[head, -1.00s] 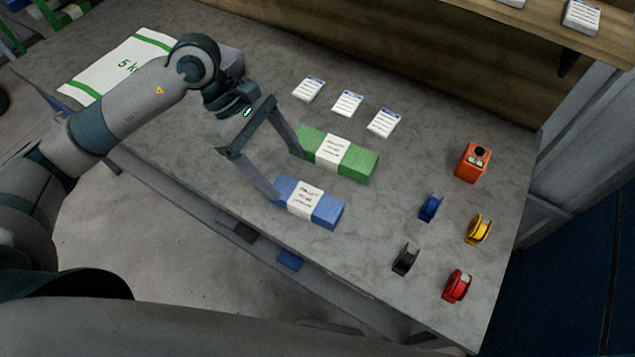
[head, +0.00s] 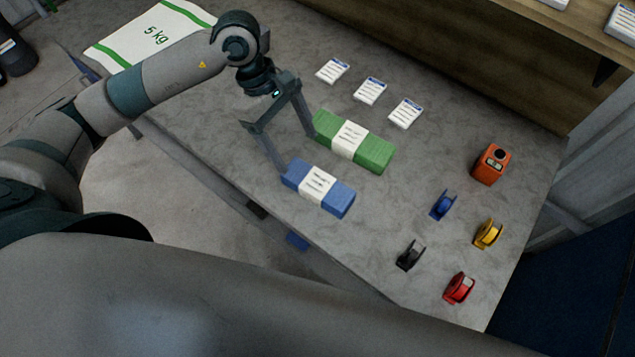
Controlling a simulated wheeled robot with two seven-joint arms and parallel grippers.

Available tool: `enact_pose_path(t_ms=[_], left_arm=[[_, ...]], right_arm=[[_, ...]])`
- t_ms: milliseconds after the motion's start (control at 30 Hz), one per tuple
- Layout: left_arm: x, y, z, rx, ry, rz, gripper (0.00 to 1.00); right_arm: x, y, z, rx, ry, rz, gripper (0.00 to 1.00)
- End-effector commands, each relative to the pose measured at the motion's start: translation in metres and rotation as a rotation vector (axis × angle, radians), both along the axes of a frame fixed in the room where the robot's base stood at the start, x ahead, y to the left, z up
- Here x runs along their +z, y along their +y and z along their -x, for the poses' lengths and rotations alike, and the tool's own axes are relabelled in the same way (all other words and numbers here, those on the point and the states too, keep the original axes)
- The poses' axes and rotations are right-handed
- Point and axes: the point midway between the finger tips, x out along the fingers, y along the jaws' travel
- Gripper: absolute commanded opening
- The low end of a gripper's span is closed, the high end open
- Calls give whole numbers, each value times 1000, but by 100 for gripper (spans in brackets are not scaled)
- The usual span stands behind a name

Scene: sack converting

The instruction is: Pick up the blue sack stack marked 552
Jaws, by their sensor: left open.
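A blue sack stack (head: 339,198) with a white paper band lies on the grey table near its front edge. The print on the band is too small to read, so I cannot confirm 552. A green stack (head: 374,153) with a similar white band lies just behind it. My left gripper (head: 297,152) is open and empty. Its two long fingers are spread wide, one tip by the left end of the blue stack and the other by the left end of the green stack. I cannot tell whether either tip touches. My right gripper is not in view.
Several tape rolls, including a blue one (head: 442,205) and a red one (head: 459,288), stand at the right. An orange device (head: 491,164) is behind them. White label pads (head: 370,90) lie at the back.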

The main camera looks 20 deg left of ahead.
Motion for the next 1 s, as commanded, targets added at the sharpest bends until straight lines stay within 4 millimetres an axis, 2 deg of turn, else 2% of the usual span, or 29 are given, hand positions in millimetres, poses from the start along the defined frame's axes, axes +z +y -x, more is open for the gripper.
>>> enact_pose_path(t_ms=[33, 300, 500, 667, 1000], left_arm=[[-5, -4, 3, 0, 7, 0, 73], [-50, -22, 7, 1, 5, 1, 73], [-75, -31, 10, 2, 3, 0, 73], [-83, -34, 10, 0, 0, 0, 73], [-84, -34, 10, 0, 0, 0, 73]], right_arm=[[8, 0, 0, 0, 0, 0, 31], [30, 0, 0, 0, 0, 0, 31], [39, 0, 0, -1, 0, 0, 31], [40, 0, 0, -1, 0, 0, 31], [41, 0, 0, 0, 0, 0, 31]])
